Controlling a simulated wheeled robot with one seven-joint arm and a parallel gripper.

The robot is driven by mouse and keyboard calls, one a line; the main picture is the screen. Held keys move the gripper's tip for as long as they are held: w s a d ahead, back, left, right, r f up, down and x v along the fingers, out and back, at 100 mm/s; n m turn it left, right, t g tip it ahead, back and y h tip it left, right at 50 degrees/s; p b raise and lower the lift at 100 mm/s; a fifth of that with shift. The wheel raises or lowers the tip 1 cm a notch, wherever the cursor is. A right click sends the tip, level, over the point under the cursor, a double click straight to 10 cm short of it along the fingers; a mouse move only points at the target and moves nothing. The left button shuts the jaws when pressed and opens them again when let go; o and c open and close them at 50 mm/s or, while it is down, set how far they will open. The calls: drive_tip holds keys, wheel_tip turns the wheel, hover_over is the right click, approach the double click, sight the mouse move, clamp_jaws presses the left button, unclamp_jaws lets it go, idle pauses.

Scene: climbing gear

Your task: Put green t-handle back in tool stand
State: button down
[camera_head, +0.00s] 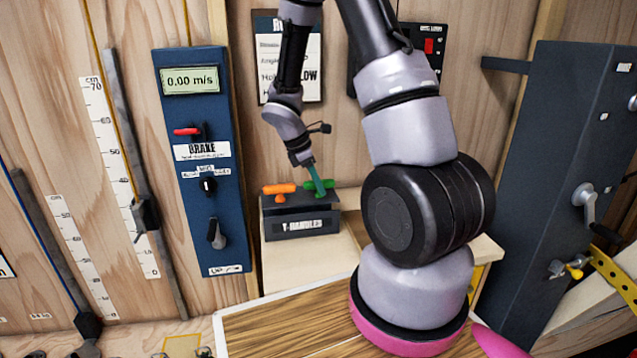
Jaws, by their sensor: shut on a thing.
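The green t-handle (326,184) is at the right half of the tool stand (285,228), with its bar over the stand's top. My gripper (316,181) is shut on the green t-handle and reaches it from above, tilted. Whether the handle's shaft sits in a hole of the stand cannot be made out. An orange t-handle (279,189) stands upright in the left half of the stand, apart from my gripper. The stand is dark with a white label on its front.
The stand rests on a light wooden shelf (300,270) against the wooden wall. A blue panel (197,240) with a brake lever and display is to its left. A dark cabinet (545,170) with a crank is at the right. My arm fills the middle right.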

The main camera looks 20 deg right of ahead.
drive_tip(key=c, duration=0.6)
unclamp_jaws()
drive_tip(key=v, duration=1.1)
drive_tip(key=shift+d+r, duration=0.1)
drive_tip(key=shift+r, duration=0.1)
drive_tip(key=s+a+r+m+t+y, duration=0.1)
drive_tip(key=s+r+m+t+y, duration=0.1)
drive_tip(key=s+r+m, duration=0.4)
drive_tip(key=s+a+r+m+t+y, duration=0.1)
drive_tip(key=s+r+m+t+y, duration=0.1)
drive_tip(key=s+r+m, duration=0.4)
drive_tip(key=s+a+r+m+t+y, duration=0.1)
drive_tip(key=s+r+m+t+y, duration=0.1)
drive_tip(key=s+r+m+t, duration=0.2)
drive_tip(key=shift+s+r+m+y, duration=0.1)
drive_tip(key=shift+s+r+m, duration=0.3)
drive_tip(key=shift+r+m, duration=0.35)
drive_tip(key=shift+s+r+m+y, duration=0.1)
drive_tip(key=shift+s+r+m, duration=0.45)
drive_tip(key=shift+r, duration=0.3)
drive_tip(key=shift+s+r+m+y, duration=0.1)
drive_tip(key=shift+s+r+m, duration=0.2)
drive_tip(key=shift+r+m, duration=0.45)
